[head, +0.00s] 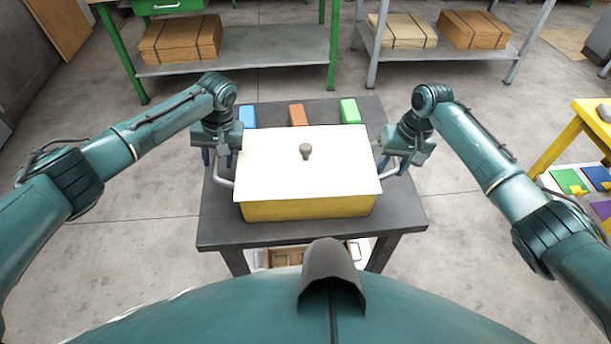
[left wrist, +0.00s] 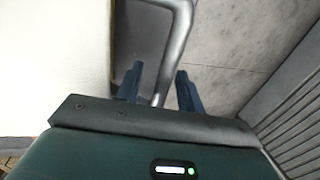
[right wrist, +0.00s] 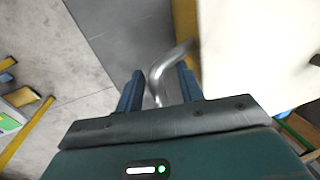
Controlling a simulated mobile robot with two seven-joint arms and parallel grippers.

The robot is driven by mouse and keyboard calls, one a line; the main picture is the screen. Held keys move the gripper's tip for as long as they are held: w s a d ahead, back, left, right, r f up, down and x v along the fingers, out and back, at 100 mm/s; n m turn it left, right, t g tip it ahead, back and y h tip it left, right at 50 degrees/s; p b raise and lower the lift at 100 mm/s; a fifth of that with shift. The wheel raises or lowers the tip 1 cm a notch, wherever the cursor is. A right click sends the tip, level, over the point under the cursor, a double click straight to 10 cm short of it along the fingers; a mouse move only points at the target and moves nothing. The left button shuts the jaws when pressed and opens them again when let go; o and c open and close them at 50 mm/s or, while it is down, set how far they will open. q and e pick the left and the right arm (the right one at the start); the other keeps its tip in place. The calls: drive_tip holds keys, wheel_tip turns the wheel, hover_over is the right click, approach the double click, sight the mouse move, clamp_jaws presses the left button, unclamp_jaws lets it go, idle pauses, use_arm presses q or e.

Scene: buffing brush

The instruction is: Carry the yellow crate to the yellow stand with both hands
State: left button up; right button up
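The yellow crate (head: 308,207) sits on a dark grey table (head: 315,231) in the head view, covered by a white lid with a grey knob. It has a metal handle on each side. My left gripper (head: 219,160) is open at the left handle (left wrist: 176,48), which passes between its fingers with gaps showing. My right gripper (head: 394,166) is open at the right handle (right wrist: 166,70), which also runs between its fingers. The yellow stand (head: 560,142) is at the right edge of the head view, only partly visible.
Blue (head: 247,117), orange (head: 297,114) and green (head: 349,111) blocks lie behind the crate on the table. Shelves with cardboard boxes (head: 181,40) stand at the back. Coloured pieces (head: 569,181) lie on a low white surface by the stand. Floor is clear between table and stand.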

use_arm(q)
drive_tip(key=shift+f, duration=0.15)
use_arm(e)
drive_tip(key=shift+f, duration=0.15)
use_arm(q)
clamp_jaws()
use_arm(e)
clamp_jaws()
